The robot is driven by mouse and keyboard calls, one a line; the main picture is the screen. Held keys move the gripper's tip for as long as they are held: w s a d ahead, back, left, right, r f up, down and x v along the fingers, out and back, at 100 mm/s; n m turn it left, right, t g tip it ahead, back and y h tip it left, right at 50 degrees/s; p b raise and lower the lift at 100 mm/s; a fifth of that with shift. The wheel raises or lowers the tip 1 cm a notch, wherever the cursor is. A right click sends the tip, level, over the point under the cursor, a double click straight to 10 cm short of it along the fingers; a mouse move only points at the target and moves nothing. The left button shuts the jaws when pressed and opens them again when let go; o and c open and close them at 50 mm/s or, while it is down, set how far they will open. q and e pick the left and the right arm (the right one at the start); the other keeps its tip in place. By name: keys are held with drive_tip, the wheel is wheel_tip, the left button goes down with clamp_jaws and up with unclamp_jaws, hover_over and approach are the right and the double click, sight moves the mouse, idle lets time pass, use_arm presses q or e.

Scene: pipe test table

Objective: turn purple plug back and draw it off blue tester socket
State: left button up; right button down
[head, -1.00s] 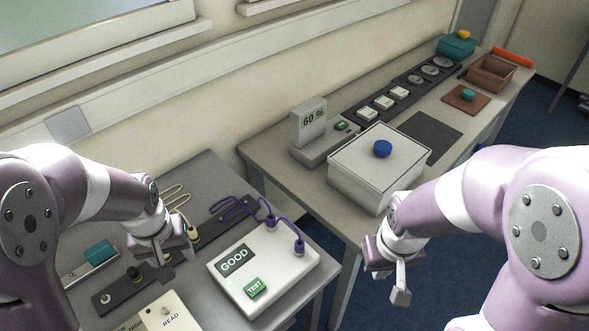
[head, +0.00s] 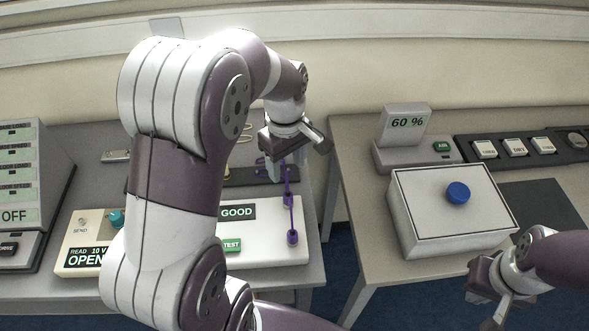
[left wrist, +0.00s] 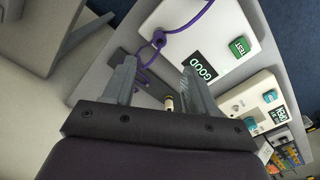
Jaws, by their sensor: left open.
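The white tester (head: 262,253) stands on the left table with GOOD on its screen. Two purple plugs, a far one (head: 288,199) and a near one (head: 292,238), stand at its right edge, joined by purple cable. I cannot make out a blue socket under either. My left gripper (head: 294,155) is open and empty, above and behind the far plug. In the left wrist view a purple plug (left wrist: 159,39) shows just beyond and between the open fingertips (left wrist: 158,66), apart from them. My right gripper (head: 490,300) hangs at the lower right, away from the tester; its jaw opening is unclear.
A meter reading OPEN (head: 85,250) stands left of the tester, partly behind my left arm. A dark strip (head: 235,178) lies behind the tester. A white box with a blue knob (head: 455,222) and a 60 % display (head: 408,122) stand on the right table, across a gap.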

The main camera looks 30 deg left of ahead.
sight(288, 195)
use_arm(q)
wheel_tip(288, 195, down, 12)
drive_tip(key=shift+f+p, duration=0.1)
drive_tip(key=shift+p, duration=0.5)
drive_tip(key=shift+d, duration=0.1)
